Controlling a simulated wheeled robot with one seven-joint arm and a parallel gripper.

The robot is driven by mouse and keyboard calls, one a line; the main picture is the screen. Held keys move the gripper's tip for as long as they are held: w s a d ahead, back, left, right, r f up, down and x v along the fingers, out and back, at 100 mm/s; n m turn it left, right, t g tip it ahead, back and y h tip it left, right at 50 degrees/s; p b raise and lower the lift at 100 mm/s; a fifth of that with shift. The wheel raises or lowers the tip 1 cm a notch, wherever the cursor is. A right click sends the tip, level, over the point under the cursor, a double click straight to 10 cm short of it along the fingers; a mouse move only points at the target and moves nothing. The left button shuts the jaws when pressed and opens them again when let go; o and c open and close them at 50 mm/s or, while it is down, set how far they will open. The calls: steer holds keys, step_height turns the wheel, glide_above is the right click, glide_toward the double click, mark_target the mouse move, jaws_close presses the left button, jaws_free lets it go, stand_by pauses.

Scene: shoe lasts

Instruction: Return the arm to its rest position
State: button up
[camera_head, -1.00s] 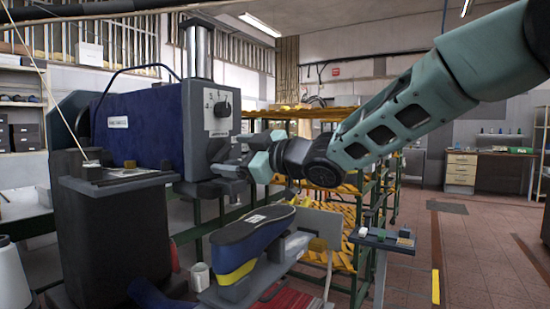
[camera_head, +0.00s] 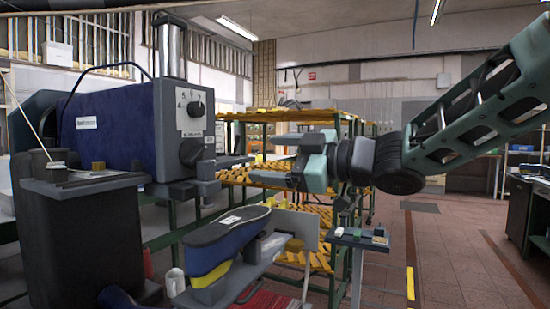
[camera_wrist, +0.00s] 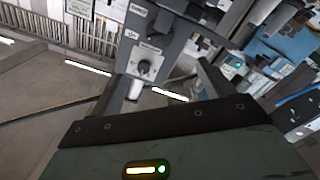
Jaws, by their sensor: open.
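My gripper (camera_head: 279,172) is in the middle of the head view, at the end of my teal arm, which reaches in from the right edge. It points left toward the blue machine (camera_head: 125,124), with a gap to the machine's front. The jaws are open and nothing shows between them. In the wrist view the dark gripper body fills the lower part, and the machine's grey panel with a knob (camera_wrist: 146,68) shows beyond it.
A blue and yellow shoe last (camera_head: 228,232) lies below and left of my gripper. Yellow-orange racks (camera_head: 290,116) stand behind it. A small stand with little blocks (camera_head: 360,240) is below my arm. A dark bench (camera_head: 530,210) is at the right edge. The tiled floor at right is clear.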

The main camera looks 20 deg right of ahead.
stand_by(0.3)
steer(key=s+a+f+m+g+h+p, duration=0.2)
steer(key=s+f+m+h, duration=0.15)
steer(key=f, duration=0.35)
steer(key=s+a+f+m+g+h+p, duration=0.1)
steer(key=s+f+m+g+h+p, duration=0.1)
steer(key=f+m+h, duration=0.45)
steer(key=s+f+g+h+p, duration=0.1)
steer(key=s+f+g, duration=0.3)
steer(key=s, duration=0.6)
steer(key=s+f+n+g+h+p, duration=0.1)
steer(key=s+f+g, duration=0.3)
steer(key=s, duration=0.7)
step_height(320, 180, down, 2)
steer(key=shift+s+d+f+g, duration=0.15)
steer(key=shift+s+d+g, duration=0.15)
steer(key=shift+g, duration=0.1)
steer(key=shift+a, duration=0.1)
